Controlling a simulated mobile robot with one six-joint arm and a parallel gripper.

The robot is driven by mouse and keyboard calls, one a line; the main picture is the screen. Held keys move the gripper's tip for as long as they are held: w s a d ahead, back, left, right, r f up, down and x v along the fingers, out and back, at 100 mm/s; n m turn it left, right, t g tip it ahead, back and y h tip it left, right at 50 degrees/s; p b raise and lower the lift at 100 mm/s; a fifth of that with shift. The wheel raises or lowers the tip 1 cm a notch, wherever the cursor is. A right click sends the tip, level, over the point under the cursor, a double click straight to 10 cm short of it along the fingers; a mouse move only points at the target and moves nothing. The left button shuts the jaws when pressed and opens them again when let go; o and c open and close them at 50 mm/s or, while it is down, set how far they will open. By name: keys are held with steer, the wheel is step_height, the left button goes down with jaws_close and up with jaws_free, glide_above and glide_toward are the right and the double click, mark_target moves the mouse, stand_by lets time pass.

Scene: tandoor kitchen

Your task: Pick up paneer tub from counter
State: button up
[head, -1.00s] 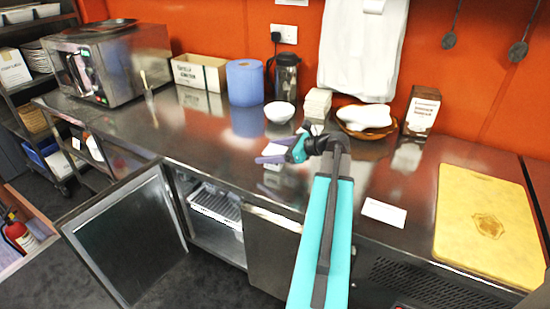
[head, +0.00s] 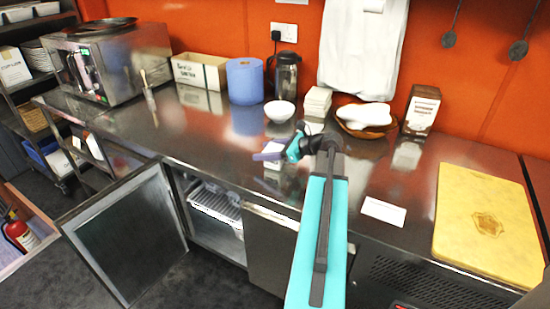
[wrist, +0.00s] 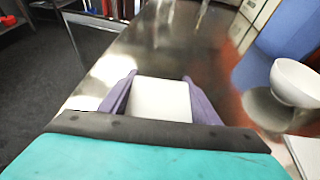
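The paneer tub, a small white box-shaped tub (wrist: 160,100), sits between the two purple fingers of my gripper (wrist: 160,78) in the wrist view. The fingers lie along its left and right sides and look closed against it. In the head view my gripper (head: 274,151) is low over the steel counter, left of my teal arm. Only a little of the tub's white side (head: 272,166) shows there below the fingers. I cannot see a clear gap between the tub and the counter.
A basket (head: 352,131) is at the back right. A yellow board (head: 487,215) lies right. A cabinet door (head: 125,235) hangs open below.

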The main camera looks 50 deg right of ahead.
steer(key=c, duration=0.4)
steer(key=shift+r, duration=0.2)
steer(key=shift+c, duration=0.2)
steer(key=shift+r+b, duration=0.3)
steer(key=shift+r, duration=1.1)
steer(key=s+a+r+b, duration=0.1)
steer(key=s+a+r, duration=0.1)
steer(key=s, duration=1.4)
steer(key=shift+a+b, duration=0.3)
steer(key=shift+b, duration=0.05)
steer(key=shift+w, duration=0.1)
